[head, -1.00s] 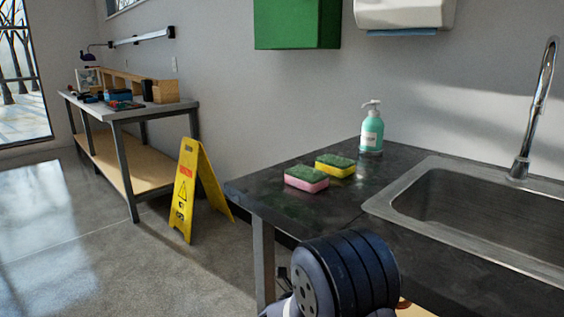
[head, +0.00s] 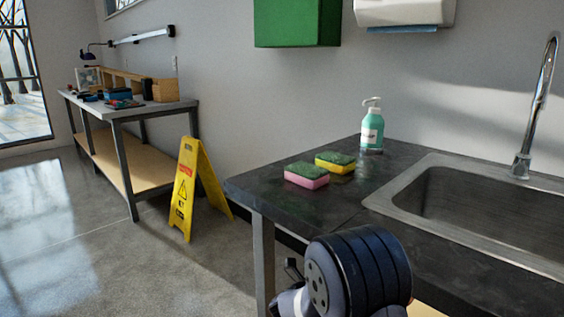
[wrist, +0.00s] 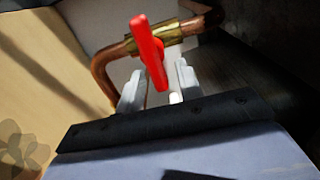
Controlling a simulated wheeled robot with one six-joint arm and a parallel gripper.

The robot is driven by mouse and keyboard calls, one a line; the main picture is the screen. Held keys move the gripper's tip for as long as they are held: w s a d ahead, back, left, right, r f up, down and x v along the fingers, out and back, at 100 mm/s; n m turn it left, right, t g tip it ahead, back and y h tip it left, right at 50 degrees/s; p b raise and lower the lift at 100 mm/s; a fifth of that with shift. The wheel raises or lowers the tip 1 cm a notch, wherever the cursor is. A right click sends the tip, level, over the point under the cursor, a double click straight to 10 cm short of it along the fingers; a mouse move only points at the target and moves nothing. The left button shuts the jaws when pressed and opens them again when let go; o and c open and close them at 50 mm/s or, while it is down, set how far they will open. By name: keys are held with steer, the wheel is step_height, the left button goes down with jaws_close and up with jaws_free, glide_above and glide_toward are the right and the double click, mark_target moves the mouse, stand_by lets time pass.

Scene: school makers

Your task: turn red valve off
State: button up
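The red valve handle (wrist: 148,48) shows in the wrist view, mounted on a brass fitting (wrist: 172,36) of a copper pipe (wrist: 104,75). The handle is a flat red lever whose near end comes down between the fingers of my gripper (wrist: 158,70). The two pale fingers are apart, one on each side of the lever, with a gap visible beside it. I cannot tell whether either finger touches it. The head view shows neither the valve nor the gripper; my dark arm joint is at the counter's front edge.
A dark counter (head: 268,195) holds two sponges (head: 307,176), a soap bottle (head: 371,128) and a steel sink (head: 400,195). A yellow floor sign (head: 186,190) and a workbench (head: 118,112) stand left. In the wrist view a wooden panel (wrist: 40,70) lies left of the pipe.

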steer(key=shift+w+d+r+n, duration=0.1)
steer(key=shift+r+n, duration=0.1)
steer(key=shift+n, duration=0.5)
steer(key=shift+w+r+n, duration=0.1)
steer(key=shift+r+n, duration=0.15)
steer(key=shift+n, duration=0.7)
steer(key=shift+r+n, duration=0.2)
steer(key=shift+n, duration=0.75)
steer(key=shift+p, duration=0.3)
